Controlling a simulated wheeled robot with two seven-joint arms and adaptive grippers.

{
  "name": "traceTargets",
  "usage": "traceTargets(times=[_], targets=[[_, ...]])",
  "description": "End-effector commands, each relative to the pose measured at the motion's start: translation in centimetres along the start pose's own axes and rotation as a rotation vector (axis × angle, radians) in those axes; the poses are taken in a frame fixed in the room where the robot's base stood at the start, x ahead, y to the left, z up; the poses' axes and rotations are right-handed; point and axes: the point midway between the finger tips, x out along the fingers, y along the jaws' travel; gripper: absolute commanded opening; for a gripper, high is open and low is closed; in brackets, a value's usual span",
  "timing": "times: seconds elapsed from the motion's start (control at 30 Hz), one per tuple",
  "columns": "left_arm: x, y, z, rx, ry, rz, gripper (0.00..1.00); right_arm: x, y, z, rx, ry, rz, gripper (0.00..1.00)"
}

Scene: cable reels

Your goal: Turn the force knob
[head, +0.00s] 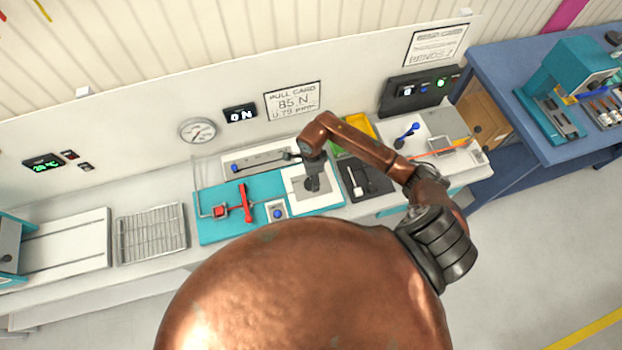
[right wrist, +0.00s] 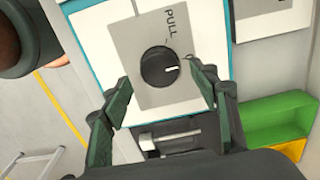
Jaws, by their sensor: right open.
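The force knob (right wrist: 160,67) is a round black dial with a white pointer mark, on a grey plate (right wrist: 190,25) lettered "PULL". In the right wrist view its mark points right. My right gripper (right wrist: 163,92) is open, with one finger to each side of the knob; I see no finger touching it. My left gripper is not in view.
A red lever (head: 246,203) and a blue button (head: 278,213) are left of the gripper. A black tray (head: 356,182) lies to its right, near a yellow bin (head: 361,126). A gauge (head: 197,131) and a card reading 85 N (head: 292,100) are on the wall behind.

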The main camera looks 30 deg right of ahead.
Motion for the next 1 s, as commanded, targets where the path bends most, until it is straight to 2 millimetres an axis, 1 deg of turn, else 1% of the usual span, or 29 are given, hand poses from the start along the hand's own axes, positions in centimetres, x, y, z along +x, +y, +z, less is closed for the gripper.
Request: traceTargets(times=[0.1,0.2,0.33,0.53,1.0], targets=[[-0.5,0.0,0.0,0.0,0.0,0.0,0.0,1.4,0.0,0.2,0.001,-0.003,0.002,0.55],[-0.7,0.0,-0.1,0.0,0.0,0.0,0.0,2.3,0.0,0.2,-0.001,-0.003,0.001,0.55],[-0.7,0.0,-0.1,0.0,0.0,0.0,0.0,2.7,-0.1,0.2,-0.003,-0.003,-0.001,0.55],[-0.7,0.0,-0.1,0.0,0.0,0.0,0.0,2.8,-0.1,0.2,-0.003,-0.003,-0.001,0.55],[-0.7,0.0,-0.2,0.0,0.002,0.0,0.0,2.7,-0.1,0.2,-0.003,-0.003,-0.001,0.23]])
